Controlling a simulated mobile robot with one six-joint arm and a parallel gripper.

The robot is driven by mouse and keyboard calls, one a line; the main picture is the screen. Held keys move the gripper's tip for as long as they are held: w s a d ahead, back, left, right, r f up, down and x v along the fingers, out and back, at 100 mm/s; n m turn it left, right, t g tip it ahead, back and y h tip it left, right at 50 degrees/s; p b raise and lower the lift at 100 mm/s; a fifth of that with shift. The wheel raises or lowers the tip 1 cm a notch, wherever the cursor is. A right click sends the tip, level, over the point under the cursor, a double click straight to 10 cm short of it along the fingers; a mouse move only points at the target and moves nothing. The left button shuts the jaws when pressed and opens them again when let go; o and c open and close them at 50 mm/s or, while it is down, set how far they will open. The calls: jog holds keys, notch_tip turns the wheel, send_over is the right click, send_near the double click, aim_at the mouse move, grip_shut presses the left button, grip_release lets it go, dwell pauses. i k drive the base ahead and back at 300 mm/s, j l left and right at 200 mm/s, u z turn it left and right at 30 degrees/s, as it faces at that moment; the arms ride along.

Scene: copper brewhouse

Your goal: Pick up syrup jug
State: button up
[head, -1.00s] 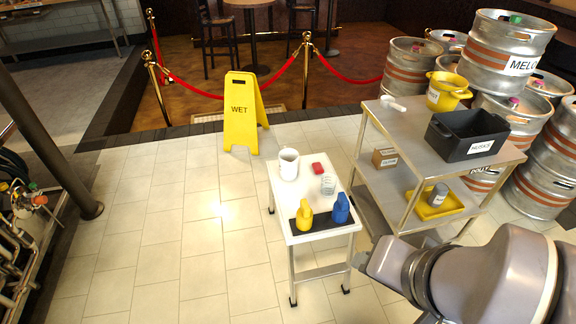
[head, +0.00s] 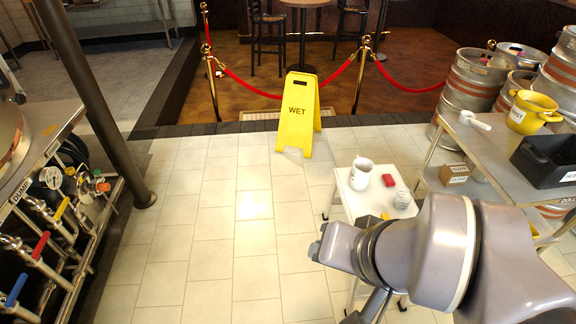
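In the head view a small white table (head: 345,197) stands right of centre, partly covered by my arm. A white jug (head: 361,173) stands upright at its back left. A small sliver of yellow (head: 385,216) shows just above my arm, where the yellow jug stood earlier. The rest of it and the blue jug are hidden behind my arm. I cannot tell which jug holds syrup. My arm crosses in front of the table from the right. My gripper cannot be made out in the frame.
A red block (head: 389,180) and a clear glass (head: 402,199) share the table. A steel cart (head: 480,143) on the right carries a yellow pot (head: 532,112) and a black bin (head: 548,160). A yellow wet-floor sign (head: 298,115) stands behind. Tiled floor left of the table is clear.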

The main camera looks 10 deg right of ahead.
aim_at(362, 168)
jog(key=i+j+u, duration=0.1)
jog(key=i+j, duration=0.6)
jog(key=i, duration=0.2)
jog(key=i+j+u, duration=0.15)
jog(key=i+j, duration=0.2)
jog(key=i+z, duration=0.3)
jog(key=z, duration=0.15)
jog(key=i+z, duration=0.45)
jog(key=i+j+z, duration=0.2)
jog(key=z, duration=0.25)
jog(key=i+j+z, duration=0.25)
jog(key=z, duration=0.15)
jog(key=i+j+z, duration=0.2)
jog(key=j+z, duration=0.25)
jog(key=i+j+z, duration=0.2)
jog(key=j+z, duration=0.25)
jog(key=i+j+z, duration=0.1)
jog(key=j+z, duration=0.6)
jog(key=i+j, duration=0.05)
